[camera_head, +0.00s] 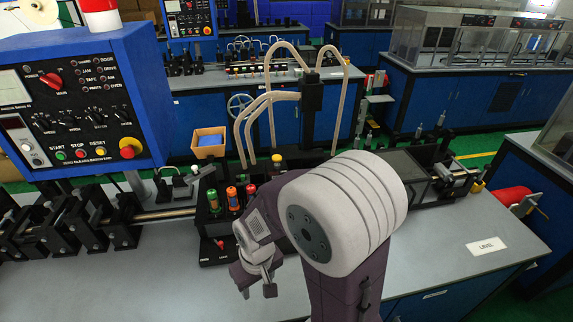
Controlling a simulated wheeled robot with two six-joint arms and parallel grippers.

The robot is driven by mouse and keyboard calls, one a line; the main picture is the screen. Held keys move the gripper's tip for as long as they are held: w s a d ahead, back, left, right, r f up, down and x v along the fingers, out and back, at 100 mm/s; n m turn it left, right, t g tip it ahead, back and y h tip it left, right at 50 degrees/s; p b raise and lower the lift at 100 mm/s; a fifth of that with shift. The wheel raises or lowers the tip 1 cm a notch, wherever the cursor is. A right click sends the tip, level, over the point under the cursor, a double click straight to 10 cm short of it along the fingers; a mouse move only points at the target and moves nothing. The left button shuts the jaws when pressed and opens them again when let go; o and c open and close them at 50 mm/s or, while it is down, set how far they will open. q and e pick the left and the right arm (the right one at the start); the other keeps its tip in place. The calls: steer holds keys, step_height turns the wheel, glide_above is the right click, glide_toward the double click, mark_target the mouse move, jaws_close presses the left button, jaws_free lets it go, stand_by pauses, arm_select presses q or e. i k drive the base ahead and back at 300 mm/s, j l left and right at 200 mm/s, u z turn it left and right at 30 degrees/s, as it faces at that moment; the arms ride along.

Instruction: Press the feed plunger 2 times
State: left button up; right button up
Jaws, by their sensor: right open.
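My right gripper (257,288) is open and empty, low in the middle of the head view, above the grey bench. Its arm and large pale wrist joint cover part of the bench behind it. Just left of and behind the gripper is a black fixture (206,197) with green, orange and red capped upright parts. A small red knob (220,243) shows at its front base, apart from the gripper. I cannot tell for sure which part is the feed plunger; it may be hidden by my arm. My left gripper is not in view.
A blue control box (142,107) with knobs and buttons stands at the left, above black shaft supports (85,222). Pale hoses (243,125) rise behind the fixture. The grey bench (120,290) is clear at front left, and at right around a LEVEL label (486,246).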

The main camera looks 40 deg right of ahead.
mark_target(277, 159)
steer(key=z, duration=1.25)
